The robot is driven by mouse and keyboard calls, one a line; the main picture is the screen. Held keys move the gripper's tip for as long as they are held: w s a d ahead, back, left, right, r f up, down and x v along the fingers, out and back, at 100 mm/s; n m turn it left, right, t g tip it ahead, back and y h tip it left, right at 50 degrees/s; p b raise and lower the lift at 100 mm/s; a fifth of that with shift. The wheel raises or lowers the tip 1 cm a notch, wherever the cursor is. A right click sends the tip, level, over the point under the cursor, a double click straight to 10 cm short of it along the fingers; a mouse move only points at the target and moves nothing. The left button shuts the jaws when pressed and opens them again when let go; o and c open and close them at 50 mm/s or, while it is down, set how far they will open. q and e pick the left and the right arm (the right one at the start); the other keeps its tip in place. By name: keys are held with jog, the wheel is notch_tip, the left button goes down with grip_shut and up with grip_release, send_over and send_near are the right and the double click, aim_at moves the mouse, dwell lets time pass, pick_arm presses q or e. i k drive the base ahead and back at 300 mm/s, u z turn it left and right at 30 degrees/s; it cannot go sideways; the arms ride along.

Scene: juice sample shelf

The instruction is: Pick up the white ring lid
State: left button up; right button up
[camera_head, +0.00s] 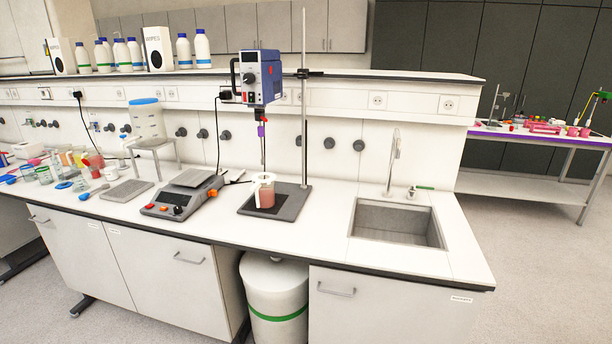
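A beaker of pink-red liquid (267,197) stands on the dark base plate (287,207) of the overhead stirrer, near the middle of the counter. A white ring-shaped piece (264,177) shows at the top of the beaker, around the stirrer shaft. It looks like the white ring lid, but it is too small to be sure how it sits. A white strip hangs down the beaker's left side. Neither of my grippers is in view.
The blue stirrer (259,77) hangs above the beaker, beside a tall metal rod (304,120). A hotplate (182,194) stands to the left, a sink (396,222) to the right. Coloured sample cups (76,158) crowd the far left. Clear counter lies in front of the base plate.

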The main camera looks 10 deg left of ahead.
aim_at(273, 177)
jog(key=z, duration=0.15)
jog(key=i, duration=1.5)
jog(key=u, duration=0.65)
